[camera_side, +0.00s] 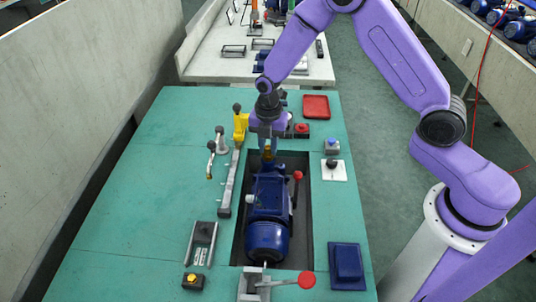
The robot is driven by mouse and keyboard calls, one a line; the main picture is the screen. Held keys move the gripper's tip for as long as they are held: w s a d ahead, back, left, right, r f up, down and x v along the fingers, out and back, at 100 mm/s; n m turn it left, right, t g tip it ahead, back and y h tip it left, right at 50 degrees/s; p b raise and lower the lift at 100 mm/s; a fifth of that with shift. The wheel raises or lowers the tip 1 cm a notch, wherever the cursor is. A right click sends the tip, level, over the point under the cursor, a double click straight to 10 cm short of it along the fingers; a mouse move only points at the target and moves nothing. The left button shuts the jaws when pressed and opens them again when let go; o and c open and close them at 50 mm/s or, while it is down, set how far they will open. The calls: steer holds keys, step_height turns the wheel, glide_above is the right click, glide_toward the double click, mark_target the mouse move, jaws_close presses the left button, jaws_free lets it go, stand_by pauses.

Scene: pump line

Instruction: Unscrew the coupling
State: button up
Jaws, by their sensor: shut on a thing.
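A dark blue pump (267,235) lies lengthwise in a dark recess in the green bench. A small brass-coloured piece, apparently the coupling (267,154), shows at the pump's far end. My gripper (267,145) points down over that end, shut on this piece. The fingers and my wrist hide most of the coupling, so its thread and fit cannot be made out.
A red-knobbed lever (297,176) stands beside the pump, and a red-handled clamp (306,280) is at the near end. A yellow fixture (240,122) and a grey rail (229,190) stand left of the recess. The bench's left side (130,190) is clear.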

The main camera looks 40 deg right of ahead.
stand_by(0.3)
steer(key=n, duration=0.7)
steer(key=shift+n, duration=0.4)
steer(key=n, duration=0.6)
steer(key=shift+n, duration=0.3)
steer(key=o, duration=0.7)
steer(key=shift+r, duration=0.1)
